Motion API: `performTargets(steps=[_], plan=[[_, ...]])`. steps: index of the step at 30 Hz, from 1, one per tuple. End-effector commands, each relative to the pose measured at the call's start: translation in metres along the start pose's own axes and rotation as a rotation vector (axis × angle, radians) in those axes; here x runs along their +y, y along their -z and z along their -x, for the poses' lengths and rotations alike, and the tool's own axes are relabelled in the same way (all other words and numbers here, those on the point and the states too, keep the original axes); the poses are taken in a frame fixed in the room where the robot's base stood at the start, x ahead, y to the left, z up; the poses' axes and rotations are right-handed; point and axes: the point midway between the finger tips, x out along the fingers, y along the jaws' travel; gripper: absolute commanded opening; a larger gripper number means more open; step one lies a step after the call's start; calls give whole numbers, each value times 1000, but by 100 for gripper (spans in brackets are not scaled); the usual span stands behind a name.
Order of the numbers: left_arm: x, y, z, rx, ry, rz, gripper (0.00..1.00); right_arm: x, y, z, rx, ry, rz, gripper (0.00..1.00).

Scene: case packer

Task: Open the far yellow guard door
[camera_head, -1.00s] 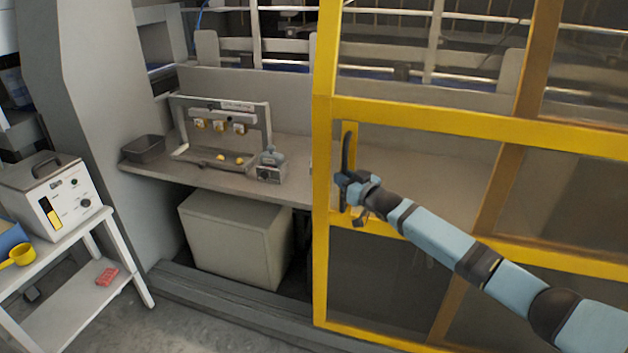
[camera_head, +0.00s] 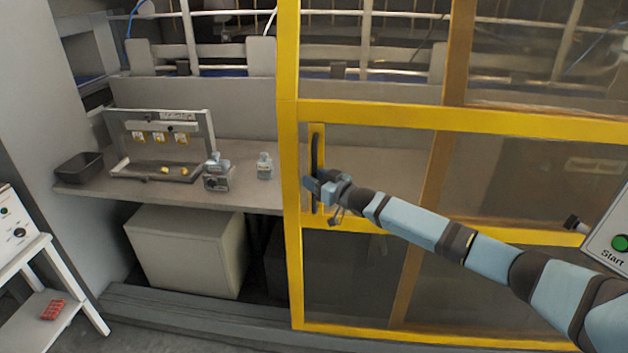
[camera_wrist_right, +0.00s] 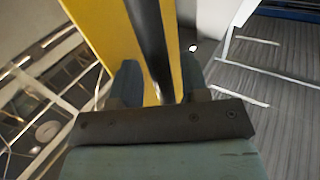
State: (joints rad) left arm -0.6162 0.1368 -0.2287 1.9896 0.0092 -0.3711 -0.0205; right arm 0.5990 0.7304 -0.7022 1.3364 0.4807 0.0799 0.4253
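The yellow guard door (camera_head: 290,215) is a yellow frame with clear panels. Its left edge stands clear of the bench fixture, leaving an opening on the left. A black upright handle (camera_head: 315,150) sits on a yellow plate near that edge. My right gripper (camera_head: 314,186) is at the handle's lower part. In the right wrist view the handle (camera_wrist_right: 150,40) runs between the two fingers (camera_wrist_right: 158,85), which are close on both sides of it. My left gripper is not in view.
Behind the opening is a grey bench (camera_head: 250,198) with a fixture (camera_head: 210,130), a dark bin (camera_head: 80,167) and a small bottle (camera_head: 265,168). A beige box (camera_head: 190,250) stands below. A panel with a green Start button (camera_head: 620,242) is at the right.

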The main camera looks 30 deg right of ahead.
Motion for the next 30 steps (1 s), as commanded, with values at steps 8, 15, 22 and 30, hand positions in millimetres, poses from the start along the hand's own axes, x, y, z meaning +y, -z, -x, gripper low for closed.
performTargets(steps=[8, 15, 22, 30], plan=[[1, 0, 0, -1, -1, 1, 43, -1, -1, 0, -2, 1, -1, 43], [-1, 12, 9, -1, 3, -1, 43, -1, 1, 21, -5, 1, -2, 43], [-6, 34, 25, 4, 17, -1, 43, -1, 3, 67, -7, 1, -2, 43], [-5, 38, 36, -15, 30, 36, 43, 0, 0, 116, -4, 1, -1, 43]])
